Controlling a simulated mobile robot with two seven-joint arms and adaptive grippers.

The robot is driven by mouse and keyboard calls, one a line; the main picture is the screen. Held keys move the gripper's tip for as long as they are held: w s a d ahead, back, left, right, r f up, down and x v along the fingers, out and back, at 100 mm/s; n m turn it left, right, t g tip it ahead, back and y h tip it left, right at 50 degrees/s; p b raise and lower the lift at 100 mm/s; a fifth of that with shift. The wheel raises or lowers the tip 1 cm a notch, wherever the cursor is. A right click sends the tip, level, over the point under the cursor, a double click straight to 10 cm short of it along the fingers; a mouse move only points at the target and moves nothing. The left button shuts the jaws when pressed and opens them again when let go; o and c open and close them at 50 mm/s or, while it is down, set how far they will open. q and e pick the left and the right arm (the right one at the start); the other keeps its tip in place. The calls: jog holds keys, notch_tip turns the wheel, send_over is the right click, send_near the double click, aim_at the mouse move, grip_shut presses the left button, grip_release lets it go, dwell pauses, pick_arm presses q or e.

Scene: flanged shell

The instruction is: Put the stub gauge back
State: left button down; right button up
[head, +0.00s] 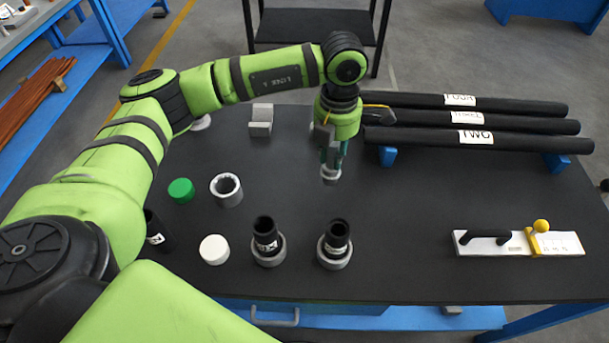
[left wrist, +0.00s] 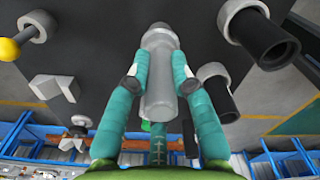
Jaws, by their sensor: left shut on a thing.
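A grey stepped cylinder, which I take to be the stub gauge (head: 330,178), is held in my left gripper (head: 330,150). One end narrows. In the head view it points down above the dark bench top, apart from the things around it. The fingers and wrist hide part of it. My right gripper is not in view.
Two black tubes (head: 265,232) (head: 337,235) stand in grey collars near the front. Labelled black bars (head: 470,118) rest on blue supports. A white board (head: 518,243) lies right. The centre-right bench is clear.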

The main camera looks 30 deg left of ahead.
pick_arm(q)
jog(key=s+a+f+p, duration=0.3)
jog(key=a+f, duration=0.1)
jog(key=f, duration=0.3)
jog(key=shift+s+a+f+p, duration=0.15)
jog(key=shift+s+a+p, duration=0.05)
jog(key=shift+a+p, duration=0.1)
jog(key=shift+f, duration=0.1)
jog(key=c, duration=1.5)
grip_release()
jog(key=shift+f, duration=0.15)
jog(key=o, duration=0.4)
jog(key=shift+s, duration=0.1)
jog(key=shift+r, duration=0.2)
